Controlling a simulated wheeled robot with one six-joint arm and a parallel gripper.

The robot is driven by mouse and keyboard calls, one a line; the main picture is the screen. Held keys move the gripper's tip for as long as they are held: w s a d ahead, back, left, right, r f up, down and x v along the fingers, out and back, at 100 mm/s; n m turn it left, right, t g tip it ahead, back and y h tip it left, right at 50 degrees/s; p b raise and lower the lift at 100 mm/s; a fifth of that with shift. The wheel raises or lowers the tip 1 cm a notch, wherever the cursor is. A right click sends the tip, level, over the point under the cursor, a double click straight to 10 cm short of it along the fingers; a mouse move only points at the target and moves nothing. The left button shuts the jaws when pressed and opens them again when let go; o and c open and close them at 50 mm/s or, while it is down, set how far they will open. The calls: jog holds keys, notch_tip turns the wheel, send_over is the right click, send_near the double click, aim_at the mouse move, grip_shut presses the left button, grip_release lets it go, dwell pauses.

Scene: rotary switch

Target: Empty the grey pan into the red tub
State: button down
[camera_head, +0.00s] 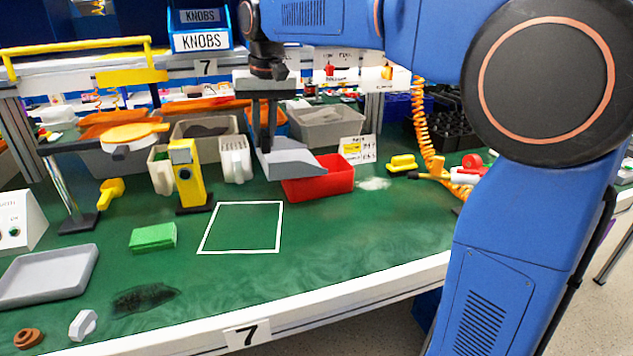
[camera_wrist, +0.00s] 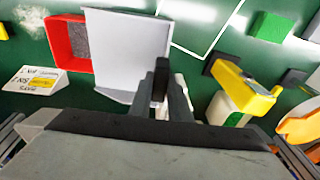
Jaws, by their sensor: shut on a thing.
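My gripper (camera_head: 268,142) is shut on the grey pan (camera_head: 290,160), holding it by its rear end. The pan's open front edge reaches over the left side of the red tub (camera_head: 318,187) and hides part of it. The pan looks tilted down towards the tub. In the wrist view, my gripper (camera_wrist: 166,88) grips the near edge of the pan (camera_wrist: 128,48), whose visible floor looks bare. The red tub (camera_wrist: 57,52) is beside it, with dark grey speckled material (camera_wrist: 76,38) showing inside.
A yellow device (camera_head: 186,172) and a white container (camera_head: 236,160) stand left of the tub. Grey bins (camera_head: 325,127) are behind, and a small label card (camera_head: 358,149) is at its right. The white-outlined square (camera_head: 243,228) in front is clear. A grey tray (camera_head: 48,275) lies far left.

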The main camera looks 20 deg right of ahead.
jog(key=shift+a+f, duration=0.2)
jog(key=shift+r, duration=0.1)
jog(key=shift+r, duration=1.4)
dwell(0.3)
